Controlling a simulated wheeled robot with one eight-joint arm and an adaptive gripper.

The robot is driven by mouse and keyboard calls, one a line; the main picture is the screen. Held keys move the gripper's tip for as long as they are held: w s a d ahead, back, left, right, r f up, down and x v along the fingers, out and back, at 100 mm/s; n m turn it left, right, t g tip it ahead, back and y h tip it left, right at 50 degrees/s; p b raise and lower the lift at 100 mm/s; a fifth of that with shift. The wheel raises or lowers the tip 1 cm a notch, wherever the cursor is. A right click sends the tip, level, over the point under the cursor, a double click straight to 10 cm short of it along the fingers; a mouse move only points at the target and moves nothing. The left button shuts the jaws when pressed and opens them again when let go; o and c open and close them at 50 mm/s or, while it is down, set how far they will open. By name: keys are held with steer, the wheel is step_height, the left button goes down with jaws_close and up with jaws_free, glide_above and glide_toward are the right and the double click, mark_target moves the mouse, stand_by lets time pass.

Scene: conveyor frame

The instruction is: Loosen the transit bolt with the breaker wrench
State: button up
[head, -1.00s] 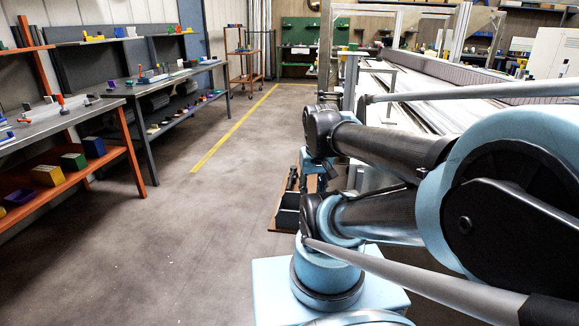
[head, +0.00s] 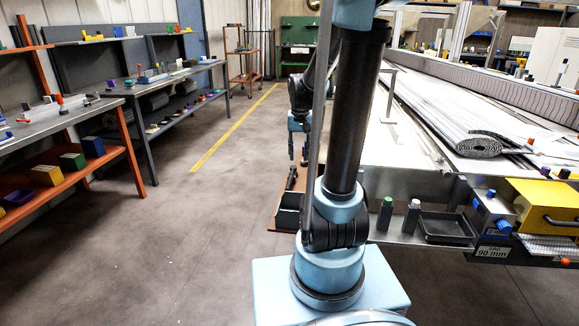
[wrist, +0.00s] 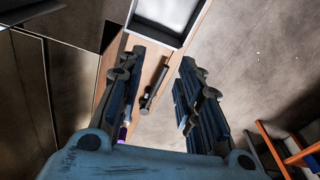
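A dark bar-shaped tool (wrist: 154,88), perhaps the breaker wrench, lies on a brown board (head: 276,213). It also shows in the head view (head: 292,178). My gripper (head: 298,158) points down over the board. In the wrist view my gripper (wrist: 161,65) is open, with one finger on each side of the tool and nothing held. The tool appears below the fingers; the exact gap is unclear. Blue knob-like parts (head: 503,227) sit by a grey block at right; I cannot tell whether one is the transit bolt.
A dark-rimmed tray (wrist: 133,22) stands at the board's end. The conveyor frame (head: 425,185) fills the right, with a black tray (head: 447,228), two cylinders and a yellow cover (head: 545,203). Shelves (head: 120,150) line the left. The floor between is clear.

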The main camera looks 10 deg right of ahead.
steer(key=w+f+m, duration=0.1)
steer(key=w+f, duration=0.6)
steer(key=w, duration=0.6)
glide_above(290, 179)
steer(key=shift+m+g, duration=0.4)
steer(key=f, duration=0.8)
steer(key=shift+s+f, duration=0.25)
steer(key=shift+w+f, duration=0.25)
steer(key=shift+f, duration=0.3)
steer(key=shift+w+f, duration=0.1)
steer(key=shift+f, duration=3.75)
jaws_close()
steer(key=shift+r, duration=0.15)
steer(key=shift+r, duration=2.4)
